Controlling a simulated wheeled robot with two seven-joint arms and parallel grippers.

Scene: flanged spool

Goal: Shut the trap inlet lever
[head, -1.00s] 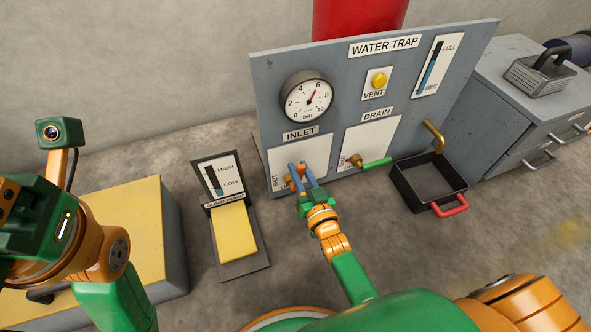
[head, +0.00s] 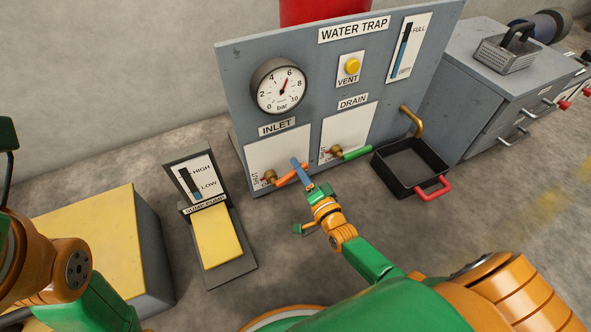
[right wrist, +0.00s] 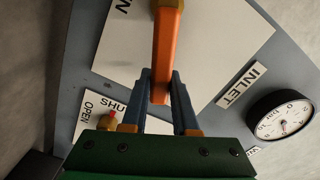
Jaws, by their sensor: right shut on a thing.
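The orange inlet lever (head: 291,175) sticks out to the right and slightly up from its brass valve (head: 269,177), under the INLET label on the grey panel. A SHUT mark is left of the valve. My right gripper (head: 300,169) is shut on the lever's outer part; one blue finger shows clearly in the head view. In the right wrist view the orange lever (right wrist: 166,50) passes between the two blue fingers (right wrist: 161,88). The far finger is mostly hidden in the head view. Part of my left arm shows at the left edge, without its gripper.
The green drain lever (head: 357,153) is just right of my right gripper. A black tray (head: 380,172) with a red handle stands at the right, by a grey cabinet (head: 455,110). A sump pump pedal (head: 220,238) and a yellow-topped block (head: 105,235) are at the left.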

